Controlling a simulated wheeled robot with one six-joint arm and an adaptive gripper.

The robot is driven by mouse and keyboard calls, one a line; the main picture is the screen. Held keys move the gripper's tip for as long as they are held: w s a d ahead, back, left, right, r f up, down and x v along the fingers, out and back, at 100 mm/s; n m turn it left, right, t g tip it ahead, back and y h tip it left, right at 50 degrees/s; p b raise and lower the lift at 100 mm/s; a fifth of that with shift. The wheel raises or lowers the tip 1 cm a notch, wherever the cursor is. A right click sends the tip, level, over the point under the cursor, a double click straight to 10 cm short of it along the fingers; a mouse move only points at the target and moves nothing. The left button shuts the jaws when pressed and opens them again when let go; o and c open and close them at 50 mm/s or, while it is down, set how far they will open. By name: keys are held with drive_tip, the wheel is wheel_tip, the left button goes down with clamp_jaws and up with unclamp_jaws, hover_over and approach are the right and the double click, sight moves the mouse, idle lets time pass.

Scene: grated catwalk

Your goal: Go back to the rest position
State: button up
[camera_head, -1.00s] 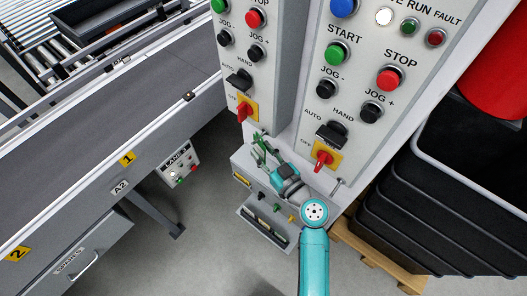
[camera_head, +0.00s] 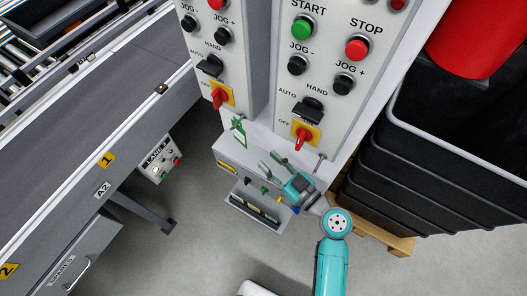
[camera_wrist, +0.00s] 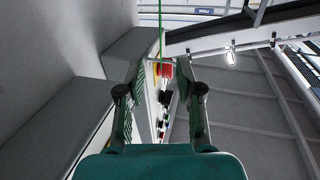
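My gripper (camera_head: 268,160) is in front of the control cabinet's lower ledge in the head view, its fingers pointing up and left. In the wrist view its two green fingers (camera_wrist: 164,72) stand apart with nothing held between them. My teal arm reaches up from the bottom of the head view. A small green item (camera_head: 239,132) with a pale face is on the cabinet, left of the gripper and apart from it. The rest position itself is not marked in either view.
The cabinet panels carry buttons and red rotary switches (camera_head: 303,138). Below is an open tray (camera_head: 254,208). Stacked black crates (camera_head: 400,170) stand on a pallet at right, under a red object (camera_head: 475,38). A conveyor (camera_head: 90,130) runs along the left. The floor between is clear.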

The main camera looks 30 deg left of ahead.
drive_tip(key=shift+d, duration=0.2)
drive_tip(key=s+d+f+m+t+h, duration=0.3)
drive_tip(key=s+d+f+m+h, duration=0.25)
drive_tip(key=d, duration=0.45)
drive_tip(key=s+d+f+m+t+h, duration=0.35)
drive_tip(key=s+d+f+h, duration=0.2)
drive_tip(key=d, duration=0.45)
drive_tip(key=s+d+r+m+t+h, duration=0.1)
drive_tip(key=s+d+r+m+h, duration=0.1)
drive_tip(key=s+d+r, duration=0.3)
drive_tip(key=s+d+r+m+t+h, duration=0.1)
drive_tip(key=s+d+r+m+h, duration=0.2)
drive_tip(key=s+d+r, duration=0.3)
drive_tip(key=s+r+h, duration=0.1)
drive_tip(key=s+r, duration=0.2)
drive_tip(key=s, duration=0.3)
drive_tip(key=shift+d+r, duration=0.25)
drive_tip(key=shift+r, duration=0.15)
drive_tip(key=shift+s, duration=0.1)
